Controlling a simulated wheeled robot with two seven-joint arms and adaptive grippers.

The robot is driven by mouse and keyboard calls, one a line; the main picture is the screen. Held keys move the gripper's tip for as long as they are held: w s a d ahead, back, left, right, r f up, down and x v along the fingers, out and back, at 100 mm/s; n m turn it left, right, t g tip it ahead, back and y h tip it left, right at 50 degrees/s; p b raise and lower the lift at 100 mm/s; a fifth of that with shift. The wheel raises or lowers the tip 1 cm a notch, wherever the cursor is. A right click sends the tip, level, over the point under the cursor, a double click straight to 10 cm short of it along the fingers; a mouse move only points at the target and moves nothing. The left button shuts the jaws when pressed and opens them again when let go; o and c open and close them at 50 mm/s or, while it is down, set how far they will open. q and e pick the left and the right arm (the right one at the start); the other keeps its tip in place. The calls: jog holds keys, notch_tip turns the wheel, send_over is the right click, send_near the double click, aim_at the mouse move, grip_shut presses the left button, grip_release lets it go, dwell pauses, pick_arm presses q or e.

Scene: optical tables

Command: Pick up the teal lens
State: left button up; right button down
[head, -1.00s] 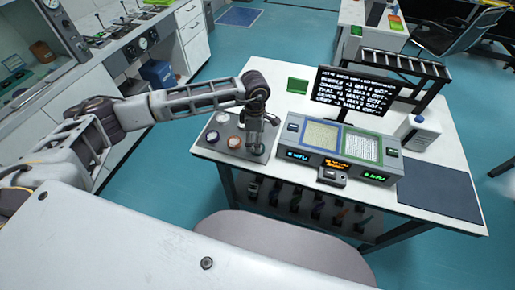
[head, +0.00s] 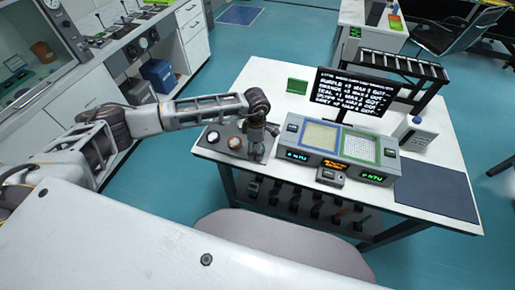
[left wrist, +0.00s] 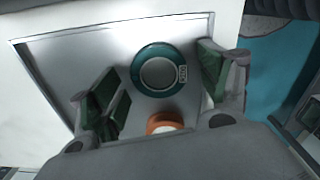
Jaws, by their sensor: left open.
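The teal lens (left wrist: 158,72) is a round disc with a dark teal rim and a small label, lying flat on the grey metal tray (left wrist: 60,62) in the left wrist view. My left gripper (left wrist: 160,82) is open above the tray, with one finger on each side of the teal lens and nothing held. In the head view my left gripper (head: 259,150) is over the right part of the tray (head: 222,150) and hides the teal lens. My right gripper is not in view.
An orange-rimmed lens (left wrist: 165,123) lies close to the teal one, partly hidden by the gripper. A pale lens (head: 213,137) lies at the tray's left. A two-panel instrument (head: 340,150) stands right of the gripper, before a black screen (head: 355,92).

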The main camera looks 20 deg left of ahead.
pick_arm(q)
jog(key=shift+c, duration=0.2)
jog(key=c, duration=1.1)
jog(key=shift+r, duration=0.1)
notch_tip(320, 180, up, 8)
jog(key=shift+r+b, duration=0.2)
jog(key=shift+b, duration=0.65)
jog(key=shift+r, duration=0.7)
